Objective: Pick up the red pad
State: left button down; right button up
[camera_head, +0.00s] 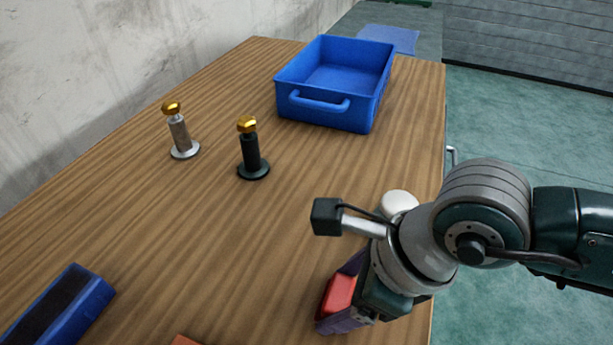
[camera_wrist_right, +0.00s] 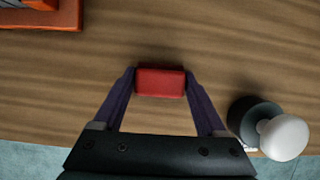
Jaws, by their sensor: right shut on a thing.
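The red pad (camera_head: 339,296) is a small red block near the front right edge of the wooden table. It also shows in the right wrist view (camera_wrist_right: 160,82), between the two purple fingertips. My right gripper (camera_head: 334,309) is shut on it, with one finger at each short end; it also shows in the wrist view (camera_wrist_right: 160,84). In the head view my gripper and wrist hide part of the pad. I cannot tell whether the pad still touches the table. My left gripper is not in view.
A blue bin (camera_head: 352,115) stands at the far end of the table (camera_head: 215,235). Two gold-topped posts, one silver (camera_head: 180,136) and one black (camera_head: 251,155), stand left of it. A blue block (camera_head: 62,308) is at lower left. A white-knobbed piece (camera_wrist_right: 283,137) is right of my gripper.

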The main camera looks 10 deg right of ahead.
aim_at(341, 294)
jog(key=c, duration=0.3)
jog(key=shift+r, duration=0.65)
notch_tip(341, 294, up, 19)
jog(key=p, duration=0.2)
